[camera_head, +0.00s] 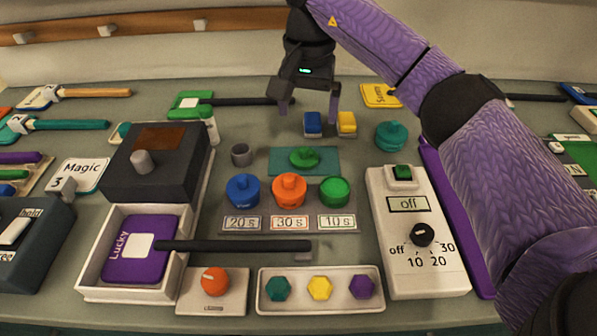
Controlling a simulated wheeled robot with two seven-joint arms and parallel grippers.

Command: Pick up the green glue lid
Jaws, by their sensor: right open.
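The green lid (304,157), a flat round piece with a raised knob, lies on a teal mat (331,165) in the middle of the table. A green pot (335,192) stands in front of it, at the right end of a row with the orange pot (289,190) and blue pot (243,190), which have knobbed tops. My right gripper (309,107) is open, pointing down, behind the lid and apart from it. Nothing shows held between its fingers. My left gripper is out of view.
A blue block (312,123) and yellow block (347,123) stand near the right gripper's fingertips. A teal knobbed piece (391,136) is right of the mat, a grey cup (240,154) left. A dark box (155,165) and white timer (435,262) flank the middle.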

